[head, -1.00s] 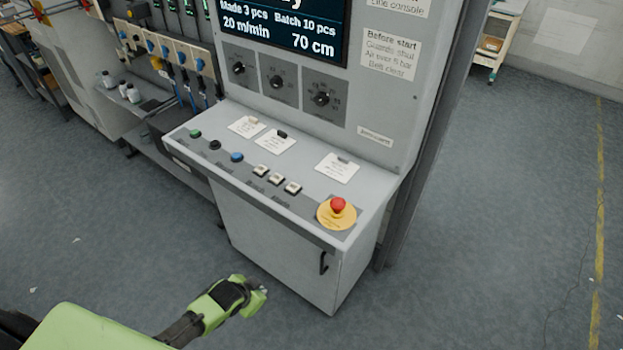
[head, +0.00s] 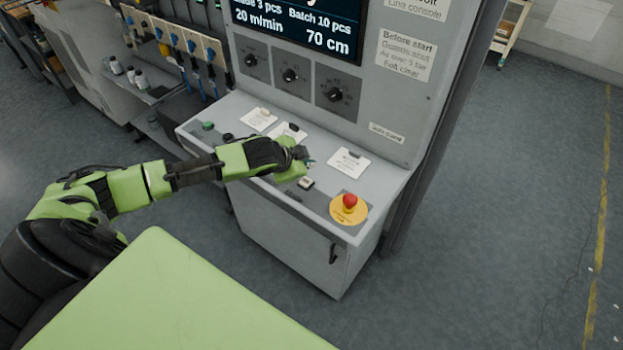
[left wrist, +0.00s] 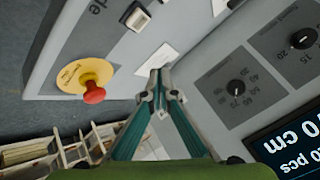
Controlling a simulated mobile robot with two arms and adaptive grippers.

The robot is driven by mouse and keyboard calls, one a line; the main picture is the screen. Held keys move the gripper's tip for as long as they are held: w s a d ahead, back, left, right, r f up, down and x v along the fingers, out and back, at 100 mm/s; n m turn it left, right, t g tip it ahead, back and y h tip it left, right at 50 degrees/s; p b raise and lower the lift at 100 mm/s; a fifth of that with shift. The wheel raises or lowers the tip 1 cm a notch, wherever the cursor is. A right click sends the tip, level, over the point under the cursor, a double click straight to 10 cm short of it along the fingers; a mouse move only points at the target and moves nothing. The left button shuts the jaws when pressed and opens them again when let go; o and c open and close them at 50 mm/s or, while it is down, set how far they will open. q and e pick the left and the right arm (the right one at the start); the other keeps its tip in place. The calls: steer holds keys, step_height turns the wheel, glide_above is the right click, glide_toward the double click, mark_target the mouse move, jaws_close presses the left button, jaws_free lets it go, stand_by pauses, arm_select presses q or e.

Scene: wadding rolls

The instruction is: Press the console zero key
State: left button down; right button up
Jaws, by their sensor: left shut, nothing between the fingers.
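The sloping console deck (head: 385,180) carries a row of small keys. One white square key (head: 306,183) shows just below my left gripper (head: 308,161); the neighbouring keys are hidden behind the gripper and arm. The key labels are too small to read, so I cannot tell which key is zero. My left gripper is shut and empty, above the deck behind the key row; contact cannot be told. In the left wrist view, the shut fingertips (left wrist: 160,72) overlap a white card (left wrist: 157,60), and a white key (left wrist: 138,17) lies above them. My right gripper is out of view.
A red mushroom button (head: 349,201) on a yellow disc stands to the right of the keys. White cards (head: 348,163) lie on the deck. The upright panel with dials (head: 336,95) and a screen (head: 300,28) rises behind. Floor to the right is open.

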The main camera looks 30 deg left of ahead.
arm_select(q)
steer(key=shift+w+a+r, duration=0.3)
steer(key=shift+a+r, duration=0.15)
steer(key=shift+a, duration=0.1)
steer(key=shift+w+a+r, duration=0.25)
steer(key=shift+a+r, duration=0.15)
steer(key=shift+a, duration=0.1)
steer(key=b, duration=0.8)
glide_above(305, 183)
step_height(305, 183, down, 7)
steer(key=shift+r, duration=0.1)
steer(key=shift+f, duration=1.05)
steer(key=shift+f, duration=0.35)
